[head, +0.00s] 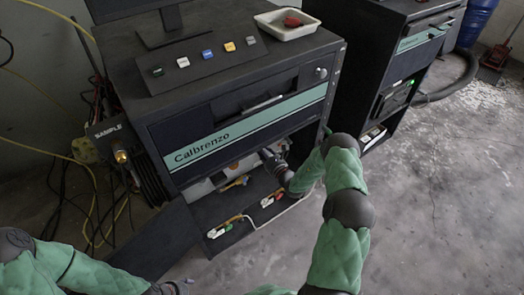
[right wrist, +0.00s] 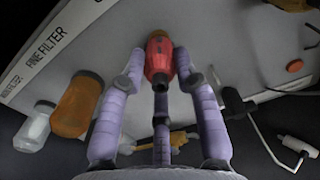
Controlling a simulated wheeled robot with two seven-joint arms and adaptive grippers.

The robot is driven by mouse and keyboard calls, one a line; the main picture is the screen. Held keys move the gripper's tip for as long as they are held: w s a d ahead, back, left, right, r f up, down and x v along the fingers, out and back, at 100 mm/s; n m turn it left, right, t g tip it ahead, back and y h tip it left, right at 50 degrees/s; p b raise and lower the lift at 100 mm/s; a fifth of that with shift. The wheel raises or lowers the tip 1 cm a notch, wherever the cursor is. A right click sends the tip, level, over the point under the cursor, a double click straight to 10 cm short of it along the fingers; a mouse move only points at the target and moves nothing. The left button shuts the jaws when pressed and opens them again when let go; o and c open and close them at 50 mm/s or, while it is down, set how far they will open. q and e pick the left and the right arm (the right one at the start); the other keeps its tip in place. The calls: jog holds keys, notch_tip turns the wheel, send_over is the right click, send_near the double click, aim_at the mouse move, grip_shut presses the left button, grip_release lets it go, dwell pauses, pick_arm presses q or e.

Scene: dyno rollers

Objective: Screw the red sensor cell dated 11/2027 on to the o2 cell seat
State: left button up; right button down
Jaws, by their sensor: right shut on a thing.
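In the head view my right arm reaches into the open lower bay of the Calbrenzo cabinet, with the dark gripper (head: 270,160) at the bay's upper right. The cell is held against or close to a pale panel (right wrist: 215,45); I cannot tell whether they touch. The o2 cell seat cannot be made out. My left gripper (head: 174,288) is at the bottom edge, partly cut off.
An orange canister (right wrist: 77,105) and a white one (right wrist: 35,126) sit beside the fingers, near the FINE FILTER label. An orange knob (right wrist: 294,66) is at the right. A white tray (head: 286,30) on top holds something red.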

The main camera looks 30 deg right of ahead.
jog(key=shift+w, duration=0.45)
dwell(0.5)
jog(key=shift+m, duration=1)
jog(key=m+p, duration=0.1)
jog(key=m, duration=0.3)
jog(key=m+p, duration=0.1)
jog(key=m, duration=0.5)
jog(key=shift+m, duration=0.4)
jog(key=m, duration=0.6)
jog(key=shift+f+p, duration=0.1)
jog(key=shift+p, duration=0.2)
jog(key=m, duration=0.6)
jog(key=shift+a, duration=0.1)
jog(key=c, duration=0.8)
grip_release()
jog(key=shift+c, duration=0.2)
